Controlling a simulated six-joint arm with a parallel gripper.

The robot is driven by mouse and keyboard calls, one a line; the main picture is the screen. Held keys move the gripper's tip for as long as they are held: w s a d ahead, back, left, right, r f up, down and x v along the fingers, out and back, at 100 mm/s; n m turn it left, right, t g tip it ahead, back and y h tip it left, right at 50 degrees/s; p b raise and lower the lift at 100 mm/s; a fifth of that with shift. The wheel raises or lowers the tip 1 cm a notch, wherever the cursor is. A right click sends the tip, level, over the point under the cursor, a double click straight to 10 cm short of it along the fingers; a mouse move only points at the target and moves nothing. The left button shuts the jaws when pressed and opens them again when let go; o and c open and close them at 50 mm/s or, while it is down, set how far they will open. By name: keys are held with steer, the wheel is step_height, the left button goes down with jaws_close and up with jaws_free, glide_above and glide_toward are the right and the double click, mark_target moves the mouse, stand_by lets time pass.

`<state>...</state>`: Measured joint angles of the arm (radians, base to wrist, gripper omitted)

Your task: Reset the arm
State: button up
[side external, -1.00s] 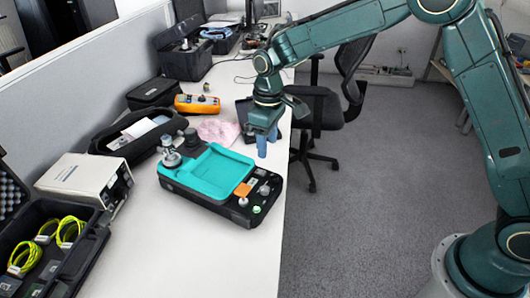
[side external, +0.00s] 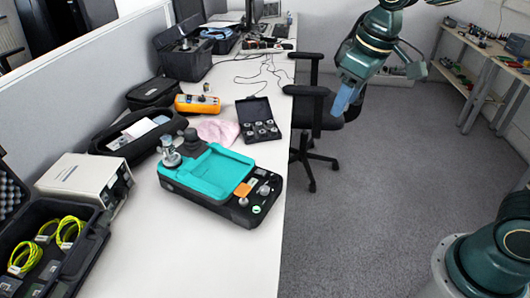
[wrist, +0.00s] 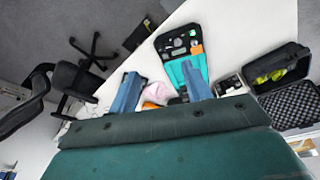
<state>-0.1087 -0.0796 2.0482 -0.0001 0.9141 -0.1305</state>
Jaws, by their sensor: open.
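My gripper (side external: 344,100) hangs in the air at the upper right in the side view, off the table's right edge and over the floor by the chair. Its blue fingers point down and slightly left. In the wrist view the two fingers (wrist: 160,92) stand well apart with nothing between them that they hold. The black and teal calibration unit (side external: 212,174) sits on the white table, with a metal sensor (side external: 171,155) upright at its left end. The unit also shows in the wrist view (wrist: 178,42), partly hidden by a finger.
An open black case of small weights (side external: 257,118) lies near the table's right edge, by a pink cloth (side external: 217,131) and an orange meter (side external: 197,104). A white box (side external: 88,180) and a case with yellow cables (side external: 50,250) stand left. A black chair (side external: 312,108) is near my gripper.

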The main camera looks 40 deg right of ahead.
steer(key=s+d+m+t, duration=0.1)
steer(key=s+d, duration=0.1)
steer(key=s, duration=0.6)
steer(key=s+d+m+t, duration=0.1)
steer(key=s, duration=0.8)
steer(key=shift+d+r+m+t, duration=0.2)
steer(key=shift+d+m+t, duration=0.1)
steer(key=shift+d+m, duration=0.1)
